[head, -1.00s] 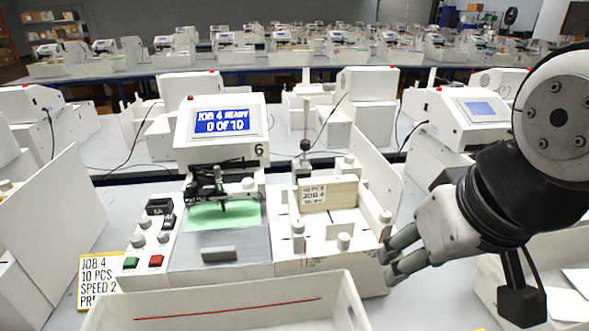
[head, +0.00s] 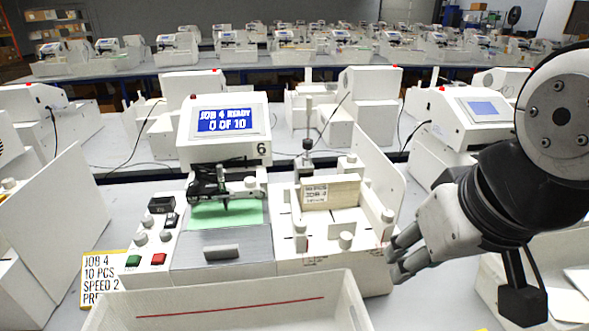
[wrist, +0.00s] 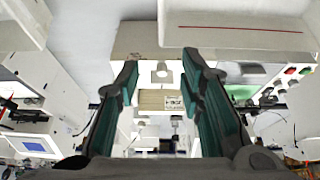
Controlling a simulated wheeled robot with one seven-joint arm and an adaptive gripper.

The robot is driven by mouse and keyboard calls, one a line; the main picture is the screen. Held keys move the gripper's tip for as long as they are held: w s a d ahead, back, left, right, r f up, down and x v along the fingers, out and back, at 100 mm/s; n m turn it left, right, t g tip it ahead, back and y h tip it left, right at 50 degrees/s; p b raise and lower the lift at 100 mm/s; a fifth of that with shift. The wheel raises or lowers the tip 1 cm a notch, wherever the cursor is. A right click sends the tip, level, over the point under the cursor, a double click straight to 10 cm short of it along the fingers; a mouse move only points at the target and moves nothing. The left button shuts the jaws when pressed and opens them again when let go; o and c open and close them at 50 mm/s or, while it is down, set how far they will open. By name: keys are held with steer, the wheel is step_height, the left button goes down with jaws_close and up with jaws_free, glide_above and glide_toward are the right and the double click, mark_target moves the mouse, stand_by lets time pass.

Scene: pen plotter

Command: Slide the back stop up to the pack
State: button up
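The pack (head: 330,192) is a pale beige block with a printed label, standing in the white feed bed on the right half of the plotter numbered 6. A white knob (head: 346,240) stands on a low piece in front of the pack; I take this piece for the back stop but cannot be sure. My gripper (head: 392,262) is just right of the bed's front right corner, apart from the pack. In the wrist view the gripper (wrist: 160,80) is open and empty, with the knob (wrist: 162,72) and the pack (wrist: 160,101) showing between its fingers.
Upright knobbed guides (head: 300,238) flank the bed, and a tall white side panel (head: 375,180) rises at its right. A white tray (head: 230,305) stands in front. The screen (head: 227,120) reads "JOB 4 READY 0 OF 10". A job card (head: 100,280) lies at the left.

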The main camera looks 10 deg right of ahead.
mark_target(344, 236)
steer(key=shift+w+r+m, duration=0.15)
steer(key=shift+w+m, duration=0.1)
steer(key=shift+m, duration=0.15)
steer(key=c, duration=0.5)
steer(key=w+m+p, duration=0.1)
steer(key=m, duration=0.1)
steer(key=w+m+p, duration=0.1)
steer(key=m, duration=0.1)
steer(key=w+m+g+y+p, duration=0.1)
steer(key=m, duration=0.1)
steer(key=shift+w+a+r+m, duration=0.2)
steer(key=shift+a+r+m, duration=0.05)
steer(key=shift+r+m, duration=0.15)
jaws_close()
steer(key=shift+w+d+f+m+g+p, duration=0.3)
steer(key=shift+w+f+m+p, duration=0.9)
steer(key=shift+w+f+m, duration=1.7)
steer(key=shift+w+d+f+m+g+p, duration=0.25)
steer(key=shift+w+f+m+p, duration=1.25)
steer(key=shift+f+m, duration=2.55)
steer(key=shift+w+d+f+m+g+p, duration=0.25)
steer(key=shift+w+f+m+p, duration=0.65)
steer(key=shift+w+f+m, duration=2.65)
